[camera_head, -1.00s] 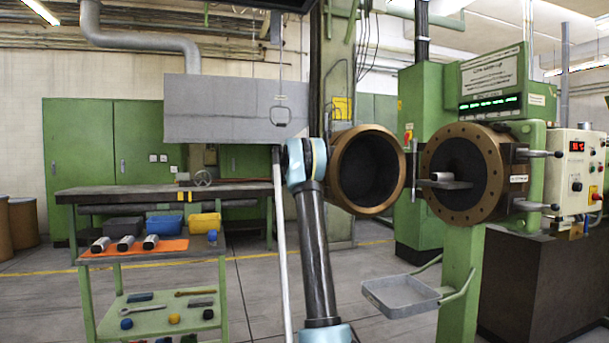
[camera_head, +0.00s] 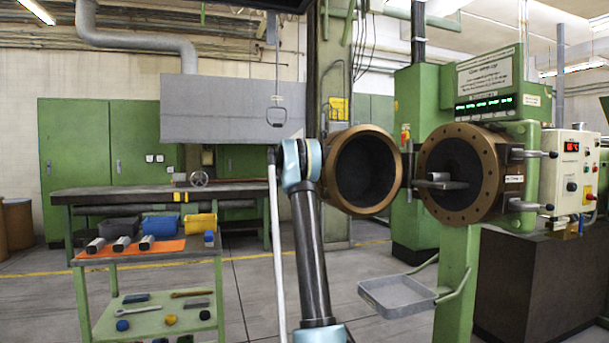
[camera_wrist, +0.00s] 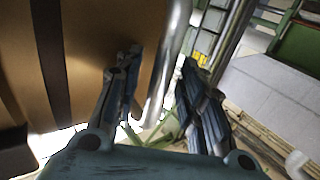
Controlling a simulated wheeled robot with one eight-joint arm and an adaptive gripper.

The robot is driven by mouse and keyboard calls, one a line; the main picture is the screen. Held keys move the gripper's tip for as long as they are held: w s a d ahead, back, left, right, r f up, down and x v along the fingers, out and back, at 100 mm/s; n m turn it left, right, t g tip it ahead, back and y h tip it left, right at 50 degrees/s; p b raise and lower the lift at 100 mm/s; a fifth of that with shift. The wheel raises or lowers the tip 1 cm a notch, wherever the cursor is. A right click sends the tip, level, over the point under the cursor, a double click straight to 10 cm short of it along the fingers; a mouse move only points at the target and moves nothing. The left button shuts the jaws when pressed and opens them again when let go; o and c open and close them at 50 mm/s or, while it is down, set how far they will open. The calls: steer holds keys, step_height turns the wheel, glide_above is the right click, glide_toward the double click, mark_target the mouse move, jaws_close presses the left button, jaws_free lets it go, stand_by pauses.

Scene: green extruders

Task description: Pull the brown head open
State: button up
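The brown head (camera_head: 365,170), a thick brown ring with a dark hollow, hangs swung open on its hinge, left of the brown flanged extruder barrel (camera_head: 432,208). Its hollow face is turned toward the body camera. In the wrist view the brown head (camera_wrist: 110,35) fills the upper left as a large curved brown surface with a pale, shiny edge. My gripper (camera_wrist: 160,68) has its two dark fingers apart, the left one overlapping the brown surface and the right one beyond the shiny edge. I cannot tell whether either touches. The gripper is hidden in the head view.
A grey tray (camera_head: 394,296) juts out below the barrel. A control box (camera_head: 574,165) stands at the right. A green workbench (camera_head: 130,190) and a cart with an orange mat (camera_head: 170,250) stand at the left. The floor between cart and extruder is open.

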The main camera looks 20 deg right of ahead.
steer(key=v, duration=1.1)
steer(key=shift+s+a, duration=0.2)
steer(key=shift+a, duration=0.15)
